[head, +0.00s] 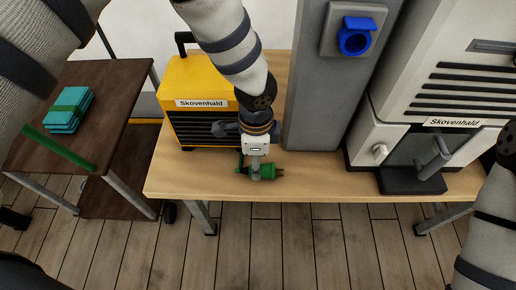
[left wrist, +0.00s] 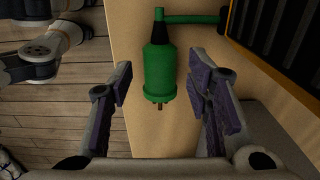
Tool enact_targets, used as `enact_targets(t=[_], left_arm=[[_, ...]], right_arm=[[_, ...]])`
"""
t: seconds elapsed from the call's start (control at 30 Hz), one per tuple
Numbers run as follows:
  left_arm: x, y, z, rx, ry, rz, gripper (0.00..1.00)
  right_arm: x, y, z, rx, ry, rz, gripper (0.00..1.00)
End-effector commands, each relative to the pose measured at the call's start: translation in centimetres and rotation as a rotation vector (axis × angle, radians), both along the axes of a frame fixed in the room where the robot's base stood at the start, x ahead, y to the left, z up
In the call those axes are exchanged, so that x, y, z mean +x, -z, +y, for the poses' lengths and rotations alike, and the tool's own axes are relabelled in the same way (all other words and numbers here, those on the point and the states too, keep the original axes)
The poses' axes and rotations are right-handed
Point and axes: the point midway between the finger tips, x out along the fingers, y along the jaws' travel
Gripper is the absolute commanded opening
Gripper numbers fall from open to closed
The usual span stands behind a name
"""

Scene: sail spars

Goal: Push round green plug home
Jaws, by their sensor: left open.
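The round green plug (head: 275,172) is at the front of the wooden bench in the head view, its pins to the right. The left wrist view shows its green body (left wrist: 159,70), black sleeve and green cable. My left gripper (head: 254,168) is at the plug. Its open fingers (left wrist: 161,88) stand either side of the plug with gaps on both sides. I cannot tell whether the plug rests on the bench. A blue socket (head: 355,36) is high on the grey column (head: 325,95).
The yellow machine (head: 178,118) stands behind and left of the plug. A white machine (head: 450,75) with a dark tray stands at right. A dark side table (head: 105,85) holds folded teal cloth (head: 70,110).

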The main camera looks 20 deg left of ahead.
Motion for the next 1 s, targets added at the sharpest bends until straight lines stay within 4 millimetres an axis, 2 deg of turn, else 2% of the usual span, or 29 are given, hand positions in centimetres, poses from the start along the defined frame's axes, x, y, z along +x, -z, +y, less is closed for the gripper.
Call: enact_targets(t=[0.03, 0.2, 0.27, 0.4, 0.57, 0.9, 1.0], left_arm=[[-0.3, 1.5, 0.0, 0.002, 0.0, 0.012, 0.45], [-0.3, 4.0, 0.0, 0.001, 0.001, 0.011, 0.45], [0.0, 3.3, 0.0, -0.001, 0.0, 0.002, 0.31], [0.0, 3.1, 0.0, -0.001, -0.001, -0.001, 0.02], [0.0, 2.8, 0.0, 0.0, -0.002, -0.002, 0.02], [0.2, -1.6, 0.0, -0.001, -0.002, -0.011, 0.02], [0.1, -2.3, 0.0, -0.001, -0.003, -0.007, 0.02]], right_arm=[[-0.7, 0.7, 0.0, 0.0, 0.0, 0.023, 0.4], [-1.8, 2.0, 0.0, 0.0, -0.002, 0.061, 0.4], [-1.5, 1.6, 0.0, -0.001, -0.002, 0.051, 0.4], [-1.4, 1.5, 0.0, -0.001, -0.002, 0.047, 0.4], [-1.3, 1.4, 0.0, -0.001, -0.002, 0.043, 0.4], [0.7, -0.7, 0.0, 0.0, -0.002, -0.025, 0.4], [1.0, -1.0, 0.0, -0.001, -0.002, -0.036, 0.4]])
